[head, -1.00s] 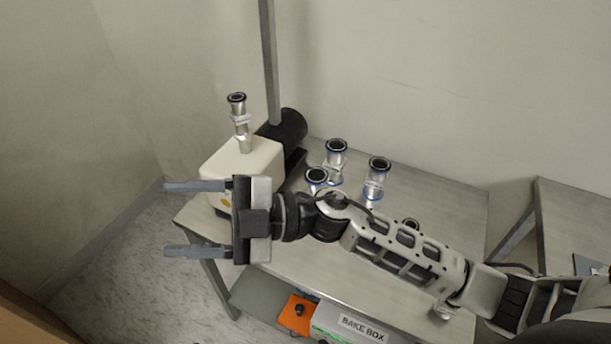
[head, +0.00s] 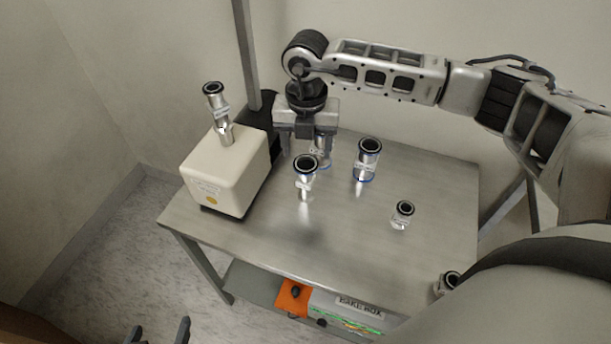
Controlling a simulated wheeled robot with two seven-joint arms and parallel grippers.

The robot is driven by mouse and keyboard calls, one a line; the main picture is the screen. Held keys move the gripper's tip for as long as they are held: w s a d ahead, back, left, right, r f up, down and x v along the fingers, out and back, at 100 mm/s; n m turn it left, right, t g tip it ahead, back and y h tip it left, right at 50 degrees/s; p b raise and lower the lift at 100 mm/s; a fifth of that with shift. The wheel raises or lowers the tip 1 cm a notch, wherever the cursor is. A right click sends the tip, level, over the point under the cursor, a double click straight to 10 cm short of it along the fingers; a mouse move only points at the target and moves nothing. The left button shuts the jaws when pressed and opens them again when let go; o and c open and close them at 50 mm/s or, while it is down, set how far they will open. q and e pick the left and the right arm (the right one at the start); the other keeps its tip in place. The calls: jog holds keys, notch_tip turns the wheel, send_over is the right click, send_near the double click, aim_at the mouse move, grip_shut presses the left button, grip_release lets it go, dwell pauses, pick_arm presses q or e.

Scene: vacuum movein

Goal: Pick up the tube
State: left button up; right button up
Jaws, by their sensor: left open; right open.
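Several short metal tubes with dark open tops stand on the steel table (head: 440,170). One tube (head: 321,158) at the back is partly hidden by my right gripper (head: 303,145), which points down and is open. I cannot tell whether the tube is between its fingers. Another tube (head: 305,178) stands in front of it, and a tube with a blue base ring (head: 366,162) stands to the right. A smaller tube (head: 402,215) stands further right. My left gripper (head: 160,335) shows only its fingertips at the bottom left edge, open and empty.
A cream box (head: 222,175) on the table's left carries a metal fitting (head: 217,110) on top. A grey post (head: 246,55) rises behind it. Another small fitting (head: 447,283) is partly hidden by my arm. The table's front middle is clear.

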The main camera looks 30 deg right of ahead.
aim_at(306, 165)
notch_tip(306, 165, down, 9)
jog(key=c, duration=0.8)
